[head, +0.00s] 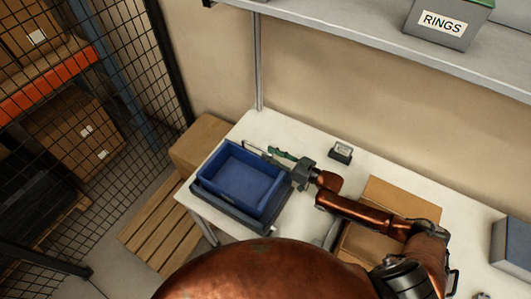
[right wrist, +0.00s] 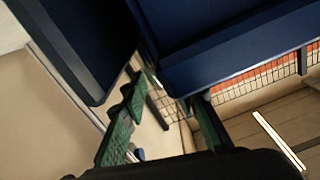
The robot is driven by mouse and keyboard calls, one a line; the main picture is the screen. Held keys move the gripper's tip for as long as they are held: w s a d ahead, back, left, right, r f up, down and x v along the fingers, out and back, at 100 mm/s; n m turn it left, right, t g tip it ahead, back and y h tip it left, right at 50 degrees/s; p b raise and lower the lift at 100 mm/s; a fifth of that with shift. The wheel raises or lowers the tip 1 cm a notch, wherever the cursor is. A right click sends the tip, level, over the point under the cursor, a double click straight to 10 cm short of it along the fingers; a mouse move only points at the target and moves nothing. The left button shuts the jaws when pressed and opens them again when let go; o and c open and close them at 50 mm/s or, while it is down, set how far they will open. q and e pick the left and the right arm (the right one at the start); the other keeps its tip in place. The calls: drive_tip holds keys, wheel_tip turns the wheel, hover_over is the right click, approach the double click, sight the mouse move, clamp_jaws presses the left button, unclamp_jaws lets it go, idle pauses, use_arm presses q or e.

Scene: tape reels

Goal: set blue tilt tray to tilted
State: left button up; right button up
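The blue tilt tray (head: 243,182) sits on a dark grey base (head: 232,212) at the left end of the white table. From this angle I cannot tell whether it is level or tilted. My right gripper (head: 284,160) is at the tray's right side, by its far right corner. The right wrist view shows its two green-padded fingers (right wrist: 165,92) spread apart, with nothing seen held between them. Blue tray surfaces (right wrist: 240,50) are close beyond the fingertips there; I cannot tell whether they touch. My left gripper is not in view.
A small labelled block (head: 341,152) stands behind my right arm. A cardboard-coloured box (head: 402,198) lies under that arm, and a grey-blue bin (head: 512,245) is at the right. A shelf with a RINGS bin (head: 440,24) hangs above. Wire fencing is at the left.

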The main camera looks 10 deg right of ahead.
drive_tip(key=shift+x, duration=1.3)
drive_tip(key=shift+c, duration=0.4)
clamp_jaws()
